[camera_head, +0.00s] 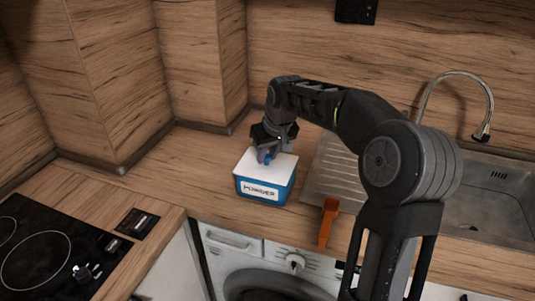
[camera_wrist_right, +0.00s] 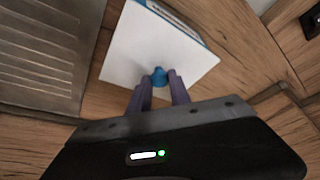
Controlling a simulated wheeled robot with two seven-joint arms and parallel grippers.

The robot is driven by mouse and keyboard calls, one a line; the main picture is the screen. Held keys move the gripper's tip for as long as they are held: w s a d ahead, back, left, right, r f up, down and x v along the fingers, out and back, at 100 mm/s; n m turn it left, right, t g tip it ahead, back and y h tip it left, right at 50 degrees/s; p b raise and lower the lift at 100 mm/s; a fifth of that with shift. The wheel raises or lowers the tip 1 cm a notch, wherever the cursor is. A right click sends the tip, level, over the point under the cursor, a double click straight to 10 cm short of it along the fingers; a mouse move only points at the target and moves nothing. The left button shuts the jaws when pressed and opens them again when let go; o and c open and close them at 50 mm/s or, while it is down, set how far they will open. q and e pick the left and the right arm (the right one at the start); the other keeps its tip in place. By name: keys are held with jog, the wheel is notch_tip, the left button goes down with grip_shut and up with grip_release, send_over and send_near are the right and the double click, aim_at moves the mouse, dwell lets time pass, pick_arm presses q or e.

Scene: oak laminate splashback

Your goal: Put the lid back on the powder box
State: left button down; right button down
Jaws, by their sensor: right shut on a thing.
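The powder box (camera_head: 264,188) is blue with a white label and stands on the wooden worktop left of the sink. Its white lid (camera_head: 283,165) lies over the top of the box and looks flat; from here I cannot tell whether it is fully seated. The lid has a blue knob (camera_wrist_right: 159,76) in its middle. My right gripper (camera_head: 267,155) reaches down from above and is shut on this knob, with one finger on each side in the wrist view. The white lid (camera_wrist_right: 140,50) hides the inside of the box. My left gripper is not in view.
A steel sink with a ribbed drainer (camera_head: 335,170) and a curved tap (camera_head: 455,75) are at the right. An orange handle-like object (camera_head: 328,222) is at the worktop's front edge. A black hob (camera_head: 50,240) is at the left. Worktop left of the box is clear.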

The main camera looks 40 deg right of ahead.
jog(key=c, duration=0.6)
grip_release()
jog(key=shift+c, duration=0.2)
jog(key=shift+r, duration=0.1)
jog(key=shift+r+p, duration=2.5)
jog(key=shift+r, duration=0.95)
jog(key=shift+c, duration=0.5)
grip_shut()
